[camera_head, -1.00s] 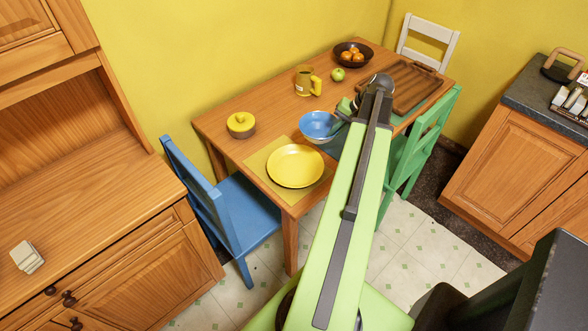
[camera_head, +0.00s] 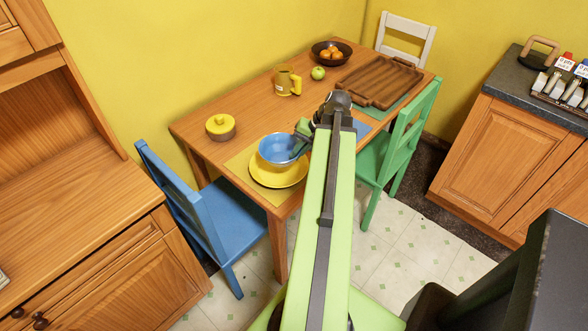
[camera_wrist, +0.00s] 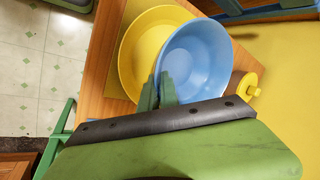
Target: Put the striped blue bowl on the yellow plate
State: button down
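The blue bowl (camera_head: 277,149) is above the yellow plate (camera_head: 279,180) in the head view and covers the plate's far part. In the wrist view the bowl (camera_wrist: 197,60) overlaps one side of the plate (camera_wrist: 134,52). I cannot tell whether bowl and plate touch. My gripper (camera_head: 299,146) is at the bowl's right rim. In the wrist view my gripper's green fingers (camera_wrist: 158,92) are close together with the bowl's near rim between them, so it is shut on the bowl.
A yellow-lidded pot (camera_head: 220,127), a yellow mug (camera_head: 287,82), a green apple (camera_head: 318,73), a fruit bowl (camera_head: 331,52) and a wooden tray (camera_head: 377,80) stand farther back on the table. A blue chair (camera_head: 212,220) and a green chair (camera_head: 395,145) flank it.

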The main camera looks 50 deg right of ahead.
jog(key=shift+w+a+f, duration=0.15)
jog(key=shift+w+f, duration=0.05)
jog(key=shift+w, duration=0.2)
notch_tip(320, 180, down, 4)
jog(key=b, duration=0.4)
jog(key=shift+f, duration=0.2)
jog(key=shift+r, duration=0.25)
jog(key=shift+f, duration=0.2)
jog(key=c, duration=1.6)
grip_release()
